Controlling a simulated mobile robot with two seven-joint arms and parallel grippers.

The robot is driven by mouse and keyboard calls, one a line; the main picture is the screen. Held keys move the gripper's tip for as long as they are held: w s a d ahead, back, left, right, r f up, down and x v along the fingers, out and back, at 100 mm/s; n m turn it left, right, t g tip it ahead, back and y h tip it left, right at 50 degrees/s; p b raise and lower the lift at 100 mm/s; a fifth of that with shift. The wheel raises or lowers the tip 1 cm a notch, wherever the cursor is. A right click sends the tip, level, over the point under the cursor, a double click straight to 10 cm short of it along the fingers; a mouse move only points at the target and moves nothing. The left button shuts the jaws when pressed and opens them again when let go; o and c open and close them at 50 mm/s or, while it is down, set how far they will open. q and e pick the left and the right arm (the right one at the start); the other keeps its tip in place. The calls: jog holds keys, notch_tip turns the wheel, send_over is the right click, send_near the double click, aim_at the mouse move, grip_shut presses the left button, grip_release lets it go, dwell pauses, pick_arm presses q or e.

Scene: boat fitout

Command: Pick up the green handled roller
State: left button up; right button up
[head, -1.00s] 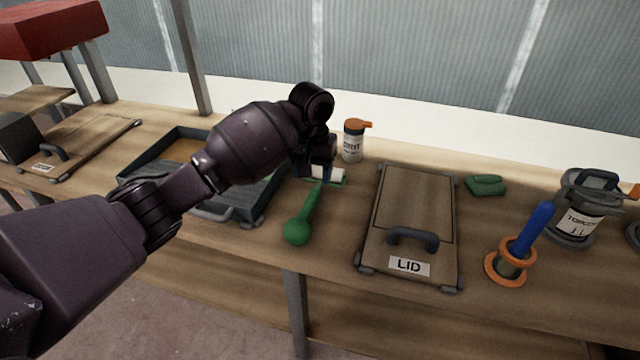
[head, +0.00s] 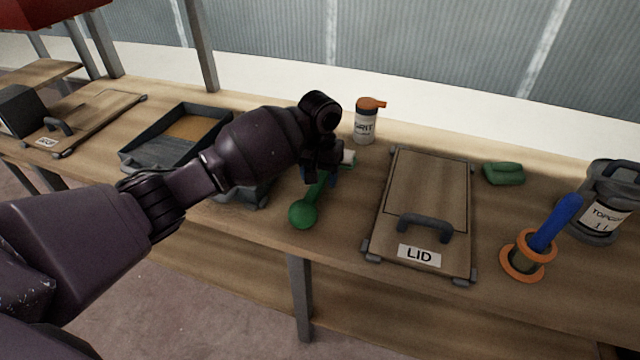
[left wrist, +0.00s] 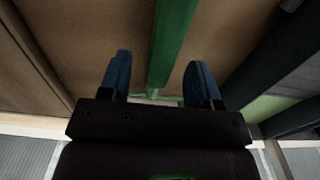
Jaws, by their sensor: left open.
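The green handled roller lies on the bench between the tray and the lid board. Its green handle (head: 304,213) ends in a round knob towards the front edge, and part of its white roller (head: 348,157) shows behind my gripper. My left gripper (head: 318,172) is over the handle near the roller end and hides part of it. In the left wrist view, the two blue fingers (left wrist: 158,85) are apart, with the green handle (left wrist: 172,45) running between them. The gap between fingers and handle shows on both sides. My right gripper is not seen.
A dark tray (head: 150,158) stands left of the roller, partly behind my arm. A board marked LID (head: 428,185) lies close on the right. A bottle with an orange nozzle (head: 365,124) stands behind. A blue-handled tool (head: 553,225) stands farther right in an orange-rimmed holder.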

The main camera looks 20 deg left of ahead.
aim_at(319, 184)
pick_arm(q)
notch_tip(319, 184, down, 3)
jog(key=shift+a+f+b, duration=0.1)
jog(key=shift+a+b, duration=0.05)
jog(key=shift+b, duration=0.15)
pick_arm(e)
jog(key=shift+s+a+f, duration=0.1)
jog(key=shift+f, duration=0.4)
pick_arm(q)
grip_shut()
jog(key=shift+r, duration=0.2)
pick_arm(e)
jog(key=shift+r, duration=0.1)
pick_arm(q)
notch_tip(319, 184, up, 7)
jog(key=shift+r+p, duration=0.2)
jog(key=shift+p, duration=0.9)
notch_tip(319, 184, up, 12)
jog(key=p, duration=0.2)
jog(key=shift+r+p, duration=0.25)
jog(key=shift+p, duration=0.1)
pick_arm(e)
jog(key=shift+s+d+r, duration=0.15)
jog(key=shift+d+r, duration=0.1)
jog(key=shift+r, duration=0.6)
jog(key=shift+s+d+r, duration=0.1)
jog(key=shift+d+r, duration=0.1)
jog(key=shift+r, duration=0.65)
